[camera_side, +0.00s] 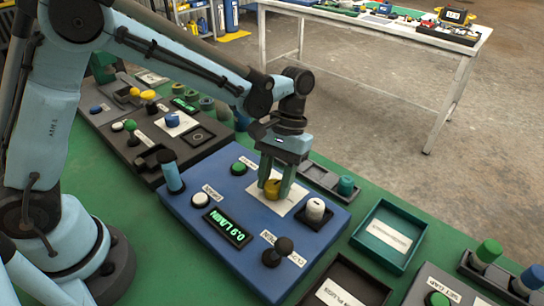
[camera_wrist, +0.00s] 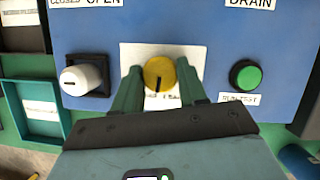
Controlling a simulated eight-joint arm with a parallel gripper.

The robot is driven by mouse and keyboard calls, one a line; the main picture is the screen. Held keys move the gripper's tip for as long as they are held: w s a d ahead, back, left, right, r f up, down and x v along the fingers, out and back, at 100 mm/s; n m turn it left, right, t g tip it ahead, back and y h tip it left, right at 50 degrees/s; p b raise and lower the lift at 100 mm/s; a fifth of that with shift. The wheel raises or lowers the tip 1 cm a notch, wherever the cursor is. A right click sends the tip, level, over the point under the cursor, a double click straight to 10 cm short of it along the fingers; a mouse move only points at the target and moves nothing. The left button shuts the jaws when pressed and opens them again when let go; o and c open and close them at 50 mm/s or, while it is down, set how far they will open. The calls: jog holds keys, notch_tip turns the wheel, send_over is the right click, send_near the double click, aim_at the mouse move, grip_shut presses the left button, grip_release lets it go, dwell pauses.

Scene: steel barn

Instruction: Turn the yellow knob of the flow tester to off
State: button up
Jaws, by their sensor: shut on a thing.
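The flow tester is a blue panel (camera_side: 184,205) on the green bench. Its yellow knob (camera_side: 271,188) sits on a white label plate (camera_side: 292,200). In the wrist view the yellow knob (camera_wrist: 159,73) shows a dark pointer line toward the bottom of the picture; the lettering below it is partly hidden. My gripper (camera_side: 275,180) points down over the panel with its green fingers shut on the yellow knob, one on each side. The wrist view also shows my gripper (camera_wrist: 159,88). The tester's display (camera_side: 228,228) reads about 0.9 L/MIN.
A teal tray (camera_side: 360,245) lies right of the panel.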

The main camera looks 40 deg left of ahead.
jog(key=m+y, duration=0.1)
jog(key=m, duration=0.2)
jog(key=m+y, duration=0.1)
jog(key=m, duration=0.3)
jog(key=shift+d+y, duration=0.2)
jog(key=shift+y, duration=0.2)
jog(key=m+t+y, duration=0.1)
jog(key=m, duration=0.5)
jog(key=shift+s+d+t+y, duration=0.1)
jog(key=shift+s+t+y, duration=0.05)
jog(key=shift+t+y, duration=0.25)
jog(key=shift+m, duration=0.4)
jog(key=o, duration=1.1)
jog(key=shift+c, duration=0.2)
jog(key=v, duration=1.2)
jog(key=shift+s+r, duration=0.1)
